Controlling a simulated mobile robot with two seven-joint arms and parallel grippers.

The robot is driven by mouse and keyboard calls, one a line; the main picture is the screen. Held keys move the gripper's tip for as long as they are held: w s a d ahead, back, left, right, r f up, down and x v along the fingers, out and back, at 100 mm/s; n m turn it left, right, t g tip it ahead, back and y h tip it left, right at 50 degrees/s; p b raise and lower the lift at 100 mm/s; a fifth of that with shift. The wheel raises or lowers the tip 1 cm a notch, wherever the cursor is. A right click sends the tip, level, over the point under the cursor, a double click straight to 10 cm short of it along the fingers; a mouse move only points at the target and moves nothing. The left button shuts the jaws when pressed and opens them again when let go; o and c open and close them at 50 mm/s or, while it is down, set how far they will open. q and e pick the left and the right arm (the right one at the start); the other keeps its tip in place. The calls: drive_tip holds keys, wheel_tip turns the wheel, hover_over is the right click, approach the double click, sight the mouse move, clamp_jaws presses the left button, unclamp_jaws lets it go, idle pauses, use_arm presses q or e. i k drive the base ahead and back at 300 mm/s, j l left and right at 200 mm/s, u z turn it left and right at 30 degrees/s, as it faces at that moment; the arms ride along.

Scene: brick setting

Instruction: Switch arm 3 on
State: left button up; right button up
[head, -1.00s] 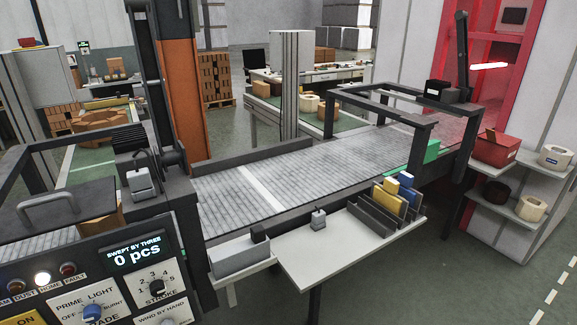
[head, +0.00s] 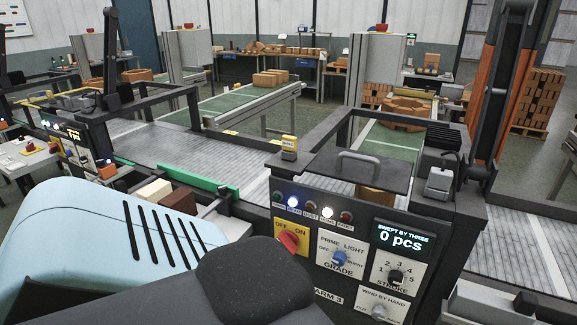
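The control panel of arm 3 (head: 330,293) faces me at the lower centre, its label partly covered by my arm. A red rotary switch (head: 289,242) sits on a yellow plate marked OFF and ON, at the panel's upper left. Which mark it points to is not clear to me. Above it is a row of small lamps; a blue one (head: 293,201) and a white one (head: 327,213) are lit. The display (head: 399,238) reads "SWEPT BY THREE 0 pcs". My light-blue and black arm fills the lower left. Neither gripper shows.
To the right of the switch are a blue grade knob (head: 339,258), a black stroke knob (head: 396,277) and a grey wind-by-hand knob (head: 379,312). A conveyor (head: 190,152) runs behind the panel. Another panel (head: 75,147) stands at the left. A grey-handled cover (head: 365,170) tops the machine.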

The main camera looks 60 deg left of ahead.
sight(290, 240)
drive_tip(key=u, duration=1.9)
drive_tip(key=l+z, duration=0.25)
drive_tip(key=l, duration=0.25)
